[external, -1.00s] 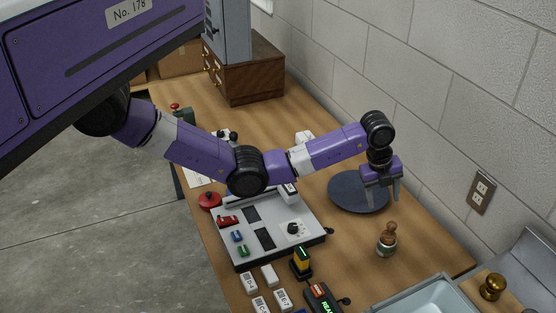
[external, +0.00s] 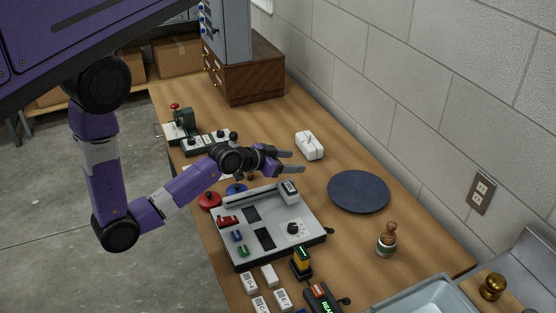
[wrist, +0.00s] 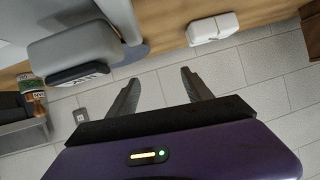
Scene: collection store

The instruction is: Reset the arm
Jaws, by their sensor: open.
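My gripper (external: 292,162) is open and empty in the external view. It is held out level above the wooden table (external: 288,125), pointing right, just behind the grey control panel (external: 230,235). My purple arm hangs down at the left and bends up to the wrist. In the wrist view both fingers of my gripper (wrist: 158,92) show apart with nothing between them.
A dark round mat (external: 358,191) lies right of my gripper, and a white box (external: 309,145) lies behind it. A wooden-handled stamp (external: 387,240) stands near the wall.

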